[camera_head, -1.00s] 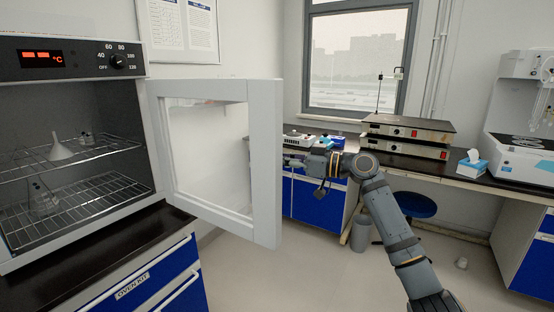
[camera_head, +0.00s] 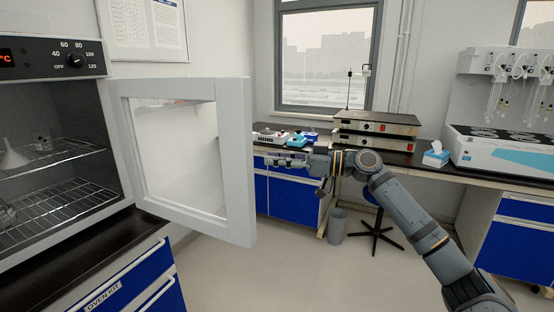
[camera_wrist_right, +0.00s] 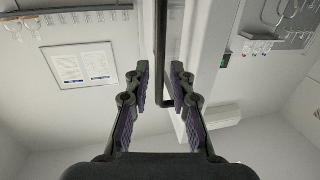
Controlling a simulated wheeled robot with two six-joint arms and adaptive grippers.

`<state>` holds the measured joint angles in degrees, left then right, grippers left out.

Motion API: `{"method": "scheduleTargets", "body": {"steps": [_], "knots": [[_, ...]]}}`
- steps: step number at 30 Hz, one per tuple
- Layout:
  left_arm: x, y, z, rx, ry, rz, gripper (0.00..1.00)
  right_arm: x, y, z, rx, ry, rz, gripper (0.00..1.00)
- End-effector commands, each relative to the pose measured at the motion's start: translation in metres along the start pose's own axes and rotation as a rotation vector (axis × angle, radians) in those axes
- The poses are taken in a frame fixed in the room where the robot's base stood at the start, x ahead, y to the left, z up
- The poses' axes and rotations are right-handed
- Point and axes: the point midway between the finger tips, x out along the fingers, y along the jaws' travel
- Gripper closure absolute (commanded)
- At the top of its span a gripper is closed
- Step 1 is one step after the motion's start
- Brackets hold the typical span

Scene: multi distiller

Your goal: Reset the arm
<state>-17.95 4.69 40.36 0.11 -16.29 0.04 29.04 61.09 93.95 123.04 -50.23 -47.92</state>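My right arm comes in from the lower right of the head view, and its gripper (camera_head: 287,160) points left, beside the free edge of the open oven door. My left gripper is in neither view.
The oven (camera_head: 55,72) stands at the left with its door (camera_head: 236,160) swung open. Wire racks (camera_head: 60,205) inside hold glassware. A bench with hot plates (camera_head: 375,125), a tissue box (camera_head: 436,154) and a white distiller (camera_head: 500,150) runs along the back.

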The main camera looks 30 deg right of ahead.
Motion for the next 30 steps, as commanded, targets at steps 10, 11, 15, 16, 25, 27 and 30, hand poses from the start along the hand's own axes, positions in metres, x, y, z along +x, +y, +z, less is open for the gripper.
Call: {"method": "scheduleTargets", "body": {"steps": [10,11,15,16,25,27,30], "knots": [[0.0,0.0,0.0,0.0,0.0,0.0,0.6,0.0,0.0,0.0,0.0,0.001,0.0,0.77],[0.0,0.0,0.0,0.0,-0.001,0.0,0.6,0.0,0.0,0.0,0.0,0.001,0.0,0.77],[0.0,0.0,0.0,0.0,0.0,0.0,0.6,0.0,0.002,0.004,0.005,-0.003,0.006,0.77],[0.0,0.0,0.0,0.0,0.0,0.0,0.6,0.001,0.006,0.009,0.012,-0.007,0.015,0.77],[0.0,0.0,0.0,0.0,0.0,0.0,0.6,-0.007,0.091,0.207,0.248,-0.204,0.338,0.77],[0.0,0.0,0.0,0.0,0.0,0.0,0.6,-0.017,0.101,0.269,0.303,-0.273,0.423,0.77],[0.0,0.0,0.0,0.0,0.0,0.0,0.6,-0.037,0.102,0.358,0.372,-0.378,0.532,0.77]]}}
